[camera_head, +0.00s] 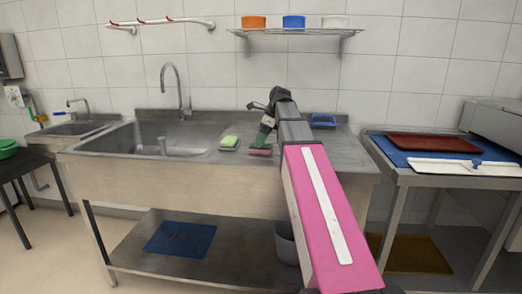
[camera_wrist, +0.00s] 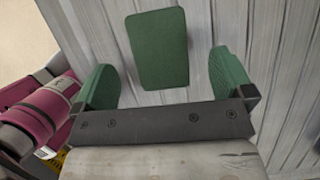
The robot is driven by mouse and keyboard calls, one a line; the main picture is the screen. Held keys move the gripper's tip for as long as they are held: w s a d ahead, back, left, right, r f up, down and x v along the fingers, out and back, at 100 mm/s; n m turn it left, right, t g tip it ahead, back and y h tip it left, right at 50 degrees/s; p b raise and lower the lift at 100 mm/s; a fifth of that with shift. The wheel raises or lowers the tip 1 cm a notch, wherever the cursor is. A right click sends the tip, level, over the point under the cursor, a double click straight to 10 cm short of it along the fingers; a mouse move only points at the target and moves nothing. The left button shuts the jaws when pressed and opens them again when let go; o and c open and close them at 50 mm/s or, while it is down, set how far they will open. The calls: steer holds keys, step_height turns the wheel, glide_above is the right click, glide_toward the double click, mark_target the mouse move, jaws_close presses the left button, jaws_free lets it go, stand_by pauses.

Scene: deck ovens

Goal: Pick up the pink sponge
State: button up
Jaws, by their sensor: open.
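The pink sponge (camera_head: 260,152) lies on the steel counter right of the sink basin in the head view. My gripper (camera_head: 264,134) is just above and behind it, partly covering it. In the wrist view, my gripper (camera_wrist: 163,78) is open, its two green fingers spread wide. A dark green rectangular pad (camera_wrist: 158,48) lies beyond and between the fingers, apart from both. It looks like the sponge's upper face, but no pink shows there. The gap in height between fingers and pad is hard to tell.
A light green sponge (camera_head: 229,142) lies left of the pink one, near the sink basin (camera_head: 150,137). A blue-handled item (camera_head: 323,120) is at the counter's back right. A tall faucet (camera_head: 177,88) stands behind the basin. A wall shelf (camera_head: 300,31) holds three containers above.

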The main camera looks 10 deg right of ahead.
mark_target(261, 148)
steer(key=shift+x, duration=2.65)
steer(key=c, duration=1)
